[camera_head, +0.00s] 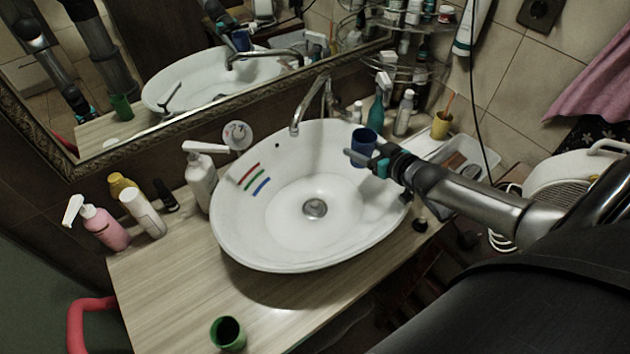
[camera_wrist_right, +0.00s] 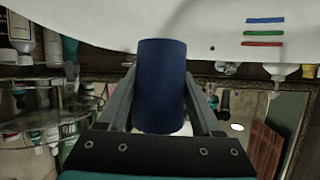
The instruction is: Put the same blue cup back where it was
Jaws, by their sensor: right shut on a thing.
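The blue cup (camera_head: 363,144) is held over the right side of the white basin (camera_head: 240,245) in the head view. My right gripper (camera_head: 360,155) reaches in from the right and is shut on the cup. In the right wrist view the blue cup (camera_wrist_right: 161,85) stands between the two fingers of my right gripper (camera_wrist_right: 162,95), with the white basin behind it. My left gripper does not show directly in the head view.
A green cup (camera_head: 228,333) stands on the wooden counter (camera_head: 160,290) at the front. Bottles, including a pink one (camera_head: 104,228), stand at left. A yellow cup (camera_head: 441,125) and a teal bottle (camera_head: 375,112) stand behind the basin at right. A faucet (camera_head: 312,105) overhangs the basin.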

